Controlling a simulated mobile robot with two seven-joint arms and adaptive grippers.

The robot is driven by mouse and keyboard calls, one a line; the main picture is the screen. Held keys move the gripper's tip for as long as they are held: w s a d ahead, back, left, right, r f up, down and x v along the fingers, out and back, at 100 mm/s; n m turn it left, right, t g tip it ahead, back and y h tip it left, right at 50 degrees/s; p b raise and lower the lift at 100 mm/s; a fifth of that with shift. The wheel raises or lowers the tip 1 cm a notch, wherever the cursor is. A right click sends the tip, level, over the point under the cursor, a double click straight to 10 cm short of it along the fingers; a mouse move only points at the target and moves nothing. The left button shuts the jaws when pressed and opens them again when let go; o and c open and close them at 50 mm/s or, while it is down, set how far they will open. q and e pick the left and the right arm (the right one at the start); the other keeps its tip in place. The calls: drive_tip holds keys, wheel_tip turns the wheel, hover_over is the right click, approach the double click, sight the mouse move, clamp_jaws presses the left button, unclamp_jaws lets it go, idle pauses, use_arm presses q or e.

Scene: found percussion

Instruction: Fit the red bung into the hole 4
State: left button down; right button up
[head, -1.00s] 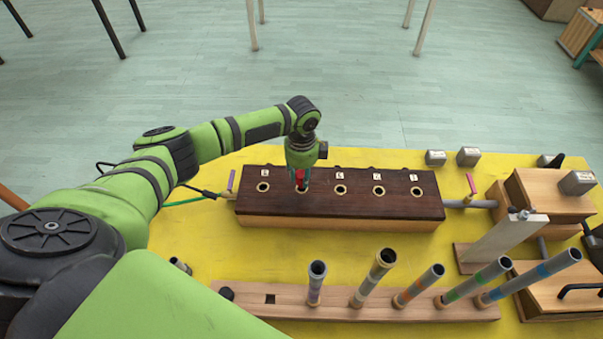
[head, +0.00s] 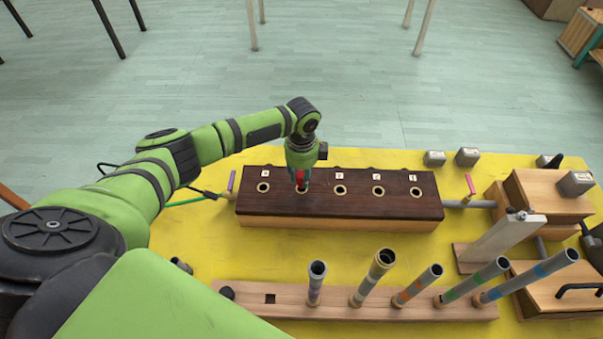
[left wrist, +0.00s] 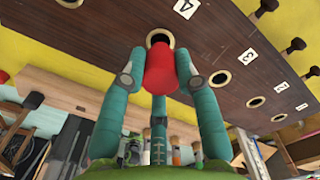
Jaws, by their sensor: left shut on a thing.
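My left gripper (head: 302,184) points down over the dark wooden block and is shut on the red bung (head: 300,177). The bung covers the near part of that hole's pale rim. The dark opening shows just beyond it. I cannot tell whether the tip is inside or just above. In the head view the gripper hides most of hole 4. My right gripper is not in view.
The dark block (head: 360,208) has other open holes, such as hole 3 (head: 340,190) and hole 5 (head: 263,187). A wooden rack (head: 390,312) with several upright tubes stands nearer me. Wooden boxes (head: 550,195) stand at the right on the yellow mat (head: 400,158).

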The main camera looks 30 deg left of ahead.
sight(302, 182)
use_arm(q)
drive_tip(key=shift+f+b, duration=1.2)
drive_tip(key=shift+f, duration=0.6)
drive_tip(key=c, duration=0.8)
unclamp_jaws()
drive_tip(key=shift+c, duration=0.2)
drive_tip(key=shift+r, duration=0.15)
wheel_tip(302, 182, up, 12)
drive_tip(key=shift+f, duration=0.1)
